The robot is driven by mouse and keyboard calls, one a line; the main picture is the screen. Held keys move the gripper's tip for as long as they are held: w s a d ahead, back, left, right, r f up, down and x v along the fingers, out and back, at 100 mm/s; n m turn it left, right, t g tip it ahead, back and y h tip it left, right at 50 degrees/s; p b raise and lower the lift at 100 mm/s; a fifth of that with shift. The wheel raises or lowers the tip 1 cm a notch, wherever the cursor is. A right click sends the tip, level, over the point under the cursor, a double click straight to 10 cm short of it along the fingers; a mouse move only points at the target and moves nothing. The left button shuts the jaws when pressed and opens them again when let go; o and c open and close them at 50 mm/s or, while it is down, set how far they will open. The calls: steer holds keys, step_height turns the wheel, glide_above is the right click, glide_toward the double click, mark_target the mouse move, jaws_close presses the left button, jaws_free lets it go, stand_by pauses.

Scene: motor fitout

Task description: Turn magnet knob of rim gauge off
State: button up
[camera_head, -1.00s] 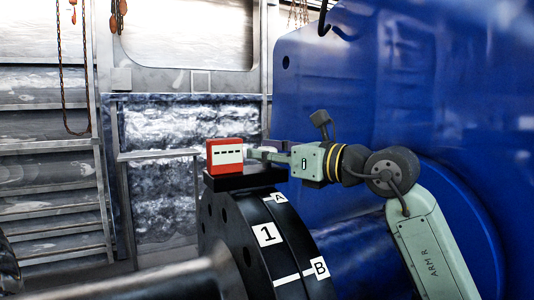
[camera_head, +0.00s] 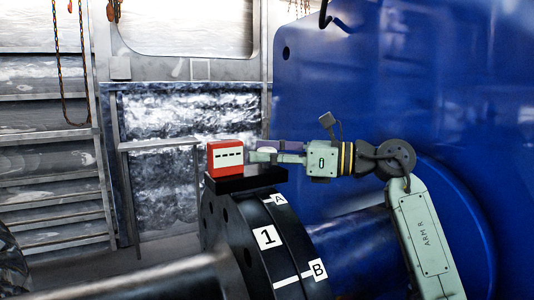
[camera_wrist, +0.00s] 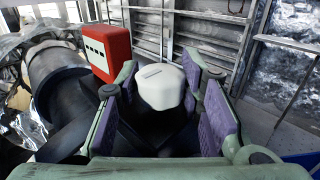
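The rim gauge is a red box with a white front (camera_head: 227,155) on a black base (camera_head: 245,179), on top of the dark flange. In the wrist view the red box (camera_wrist: 108,52) stands left of my fingers. A pale, rounded white knob (camera_wrist: 160,88) with a slot mark on top sits between my fingertips, on the dark base. My gripper (camera_wrist: 160,80) is open, one purple-padded finger on each side of the knob. A narrow gap seems to show on each side; contact is unclear. In the head view my gripper (camera_head: 263,151) is beside the red box, just above the base.
The flange (camera_head: 240,240) bears labels 1, A and B and joins a shaft (camera_head: 150,280) at lower left. A large blue motor housing (camera_head: 400,80) stands close behind my arm. Metal railing (camera_head: 160,148) and shelving are farther back.

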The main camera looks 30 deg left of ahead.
mark_target(267, 148)
steer(key=o, duration=0.3)
steer(key=shift+r, duration=0.1)
step_height(267, 148, up, 10)
steer(key=shift+f, duration=0.1)
stand_by(0.5)
stand_by(0.4)
